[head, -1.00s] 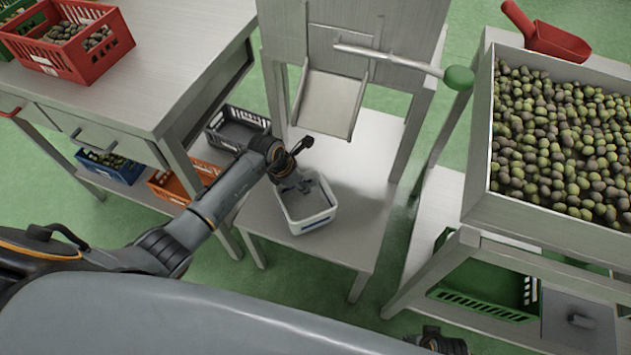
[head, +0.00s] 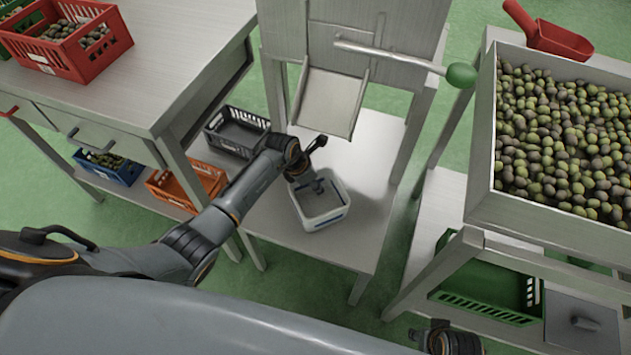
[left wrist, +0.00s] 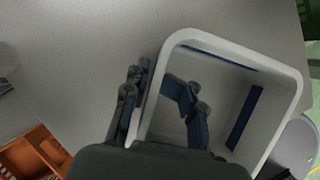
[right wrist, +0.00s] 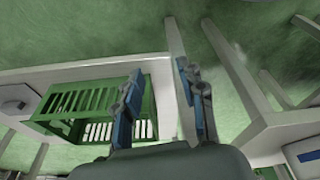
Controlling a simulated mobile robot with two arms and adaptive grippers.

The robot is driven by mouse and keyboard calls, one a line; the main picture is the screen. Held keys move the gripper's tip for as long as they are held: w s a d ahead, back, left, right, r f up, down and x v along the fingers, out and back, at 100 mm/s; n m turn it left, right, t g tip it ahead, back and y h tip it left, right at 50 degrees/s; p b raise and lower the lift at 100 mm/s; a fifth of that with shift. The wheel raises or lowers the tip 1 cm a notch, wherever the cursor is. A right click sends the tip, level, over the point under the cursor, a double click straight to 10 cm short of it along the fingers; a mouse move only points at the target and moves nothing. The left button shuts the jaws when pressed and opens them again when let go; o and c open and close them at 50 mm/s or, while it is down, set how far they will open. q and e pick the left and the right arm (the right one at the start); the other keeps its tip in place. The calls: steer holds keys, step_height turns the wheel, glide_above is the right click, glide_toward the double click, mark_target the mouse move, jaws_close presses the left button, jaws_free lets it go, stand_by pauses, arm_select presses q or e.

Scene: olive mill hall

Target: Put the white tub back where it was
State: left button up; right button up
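The white tub (head: 322,211) is over the low metal table (head: 350,245), in front of the sloping chute; it looks upright, and I cannot tell whether its base touches the table. My left gripper (head: 304,181) is shut on the tub's wall. In the left wrist view one finger is outside the tub (left wrist: 287,85) and the other inside, with the wall between them (left wrist: 153,92). The tub looks empty apart from the finger, and has blue strips. My right gripper (right wrist: 158,95) is open and empty, low at the front right in the head view.
The metal chute (head: 328,100) overhangs the table's back. A lever with a green knob (head: 461,76) sticks out above. Left is a workbench (head: 165,60) with crates; right is an olive bin (head: 545,215). The table's right side is clear.

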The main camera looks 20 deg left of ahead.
arm_select(q)
steer(key=shift+o, duration=0.8)
steer(key=shift+r, duration=0.1)
steer(key=p+v, duration=0.2)
steer(key=v, duration=0.5)
steer(key=shift+r, duration=0.3)
arm_select(e)
steer(key=s+f, duration=0.3)
steer(key=f, duration=0.4)
steer(key=shift+s+d+f, duration=0.2)
steer(key=shift+s+d, duration=0.1)
steer(key=shift+s, duration=0.05)
arm_select(q)
steer(key=shift+s, duration=0.1)
